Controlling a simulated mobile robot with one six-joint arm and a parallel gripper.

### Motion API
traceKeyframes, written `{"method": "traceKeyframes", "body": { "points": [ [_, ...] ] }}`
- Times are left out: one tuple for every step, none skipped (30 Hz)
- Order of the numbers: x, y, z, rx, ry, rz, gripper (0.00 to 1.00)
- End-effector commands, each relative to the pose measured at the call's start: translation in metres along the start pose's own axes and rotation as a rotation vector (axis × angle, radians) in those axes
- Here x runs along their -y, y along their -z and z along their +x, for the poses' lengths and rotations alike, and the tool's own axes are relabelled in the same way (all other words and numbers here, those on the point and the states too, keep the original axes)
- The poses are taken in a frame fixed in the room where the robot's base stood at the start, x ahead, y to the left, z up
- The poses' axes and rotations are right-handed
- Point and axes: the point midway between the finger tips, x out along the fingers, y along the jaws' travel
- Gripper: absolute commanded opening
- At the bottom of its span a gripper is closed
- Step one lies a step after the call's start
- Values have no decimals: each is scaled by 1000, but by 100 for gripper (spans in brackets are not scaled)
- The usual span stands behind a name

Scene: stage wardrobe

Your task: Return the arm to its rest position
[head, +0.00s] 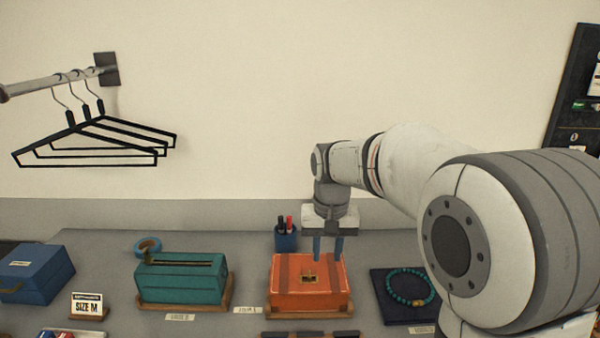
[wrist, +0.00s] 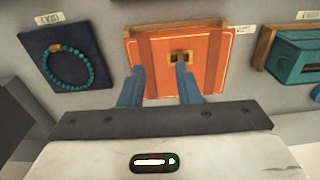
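My gripper (head: 328,250) points down over the orange box (head: 290,287), near its back edge, with its two blue fingers apart. The wrist view shows the gripper (wrist: 160,82) with a gap between the fingertips and nothing held there. The orange box (wrist: 190,55) has darker straps and a brass clasp (wrist: 181,58) and sits on a wooden base. Whether the fingertips touch the box, I cannot tell. My arm reaches in from the right of the head view.
A teal box (head: 180,280) with a slotted top stands left of the orange box. A turquoise bead bracelet (head: 429,290) lies on a dark pad at right. A pen cup (head: 286,240) stands behind. A blue box (head: 35,275) is far left; hangers (head: 95,140) hang above.

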Motion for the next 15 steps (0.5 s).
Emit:
{"method": "traceKeyframes", "body": {
  "points": [
    [-12, -19, -8, -21, 3, 4, 30],
    [-19, -30, -10, -32, 4, 3, 30],
    [-27, -44, -13, -47, 5, 4, 30],
    [-32, -55, -14, -57, 5, 2, 30],
    [-38, -66, -16, -69, 6, 1, 30],
    [-45, -81, -16, -82, 5, 2, 30],
    [-50, -92, -16, -94, 5, 0, 30],
    [-55, -103, -15, -105, 5, 0, 30],
    [-61, -118, -14, -120, 4, 0, 30],
    [-64, -129, -13, -131, 3, -2, 30],
    [-68, -140, -11, -140, 2, -2, 30],
    [-73, -152, -8, -153, 0, -3, 30],
    [-76, -162, -6, -161, -1, -4, 30],
    [-78, -170, -3, -169, -3, -4, 30],
    [-81, -180, 0, -179, -4, -4, 30]
  ]
}}
